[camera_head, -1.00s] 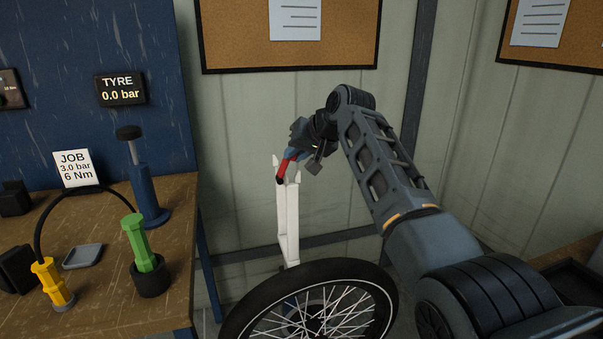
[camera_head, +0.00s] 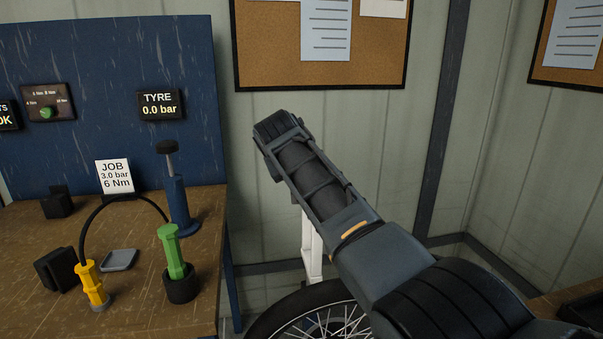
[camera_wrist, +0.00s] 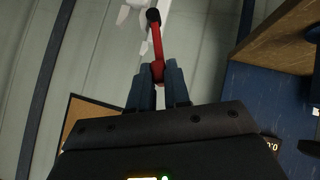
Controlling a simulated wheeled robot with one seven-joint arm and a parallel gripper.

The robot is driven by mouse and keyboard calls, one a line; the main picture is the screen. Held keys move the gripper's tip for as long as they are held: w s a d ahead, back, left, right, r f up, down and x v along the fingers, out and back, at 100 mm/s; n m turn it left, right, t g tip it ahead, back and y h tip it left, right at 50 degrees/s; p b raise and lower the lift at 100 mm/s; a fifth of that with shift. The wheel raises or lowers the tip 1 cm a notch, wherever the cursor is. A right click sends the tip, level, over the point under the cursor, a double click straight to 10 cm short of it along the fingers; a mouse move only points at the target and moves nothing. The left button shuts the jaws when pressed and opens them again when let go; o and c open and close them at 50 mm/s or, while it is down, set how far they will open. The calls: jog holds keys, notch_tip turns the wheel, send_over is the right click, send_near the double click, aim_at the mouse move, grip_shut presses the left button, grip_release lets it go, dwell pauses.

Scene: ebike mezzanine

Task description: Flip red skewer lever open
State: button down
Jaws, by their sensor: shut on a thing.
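The red skewer lever (camera_wrist: 157,46) shows in the wrist view, with a dark knob at its far end beside the white fork tip (camera_wrist: 130,12). My gripper (camera_wrist: 158,74) is shut on the red lever's near end, between its two blue-grey fingers. In the head view my arm hides the gripper and the lever. The white fork (camera_head: 311,245) stands upright there, partly behind my arm, above the wheel (camera_head: 320,315).
A wooden bench (camera_head: 140,270) on the left holds a green-handled tool (camera_head: 173,253), a yellow tool (camera_head: 92,284), a blue pump (camera_head: 178,205) and a small grey tray (camera_head: 118,260). A cork board (camera_head: 270,45) hangs behind my arm.

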jog(key=shift+a+f, duration=0.2)
jog(key=shift+f, duration=0.05)
jog(key=shift+s+h, duration=0.1)
jog(key=shift+h, duration=0.2)
jog(key=c, duration=1.1)
grip_release()
jog(key=shift+a, duration=0.1)
jog(key=shift+b+v, duration=0.5)
jog(key=shift+v, duration=3.4)
jog(key=shift+f, duration=0.1)
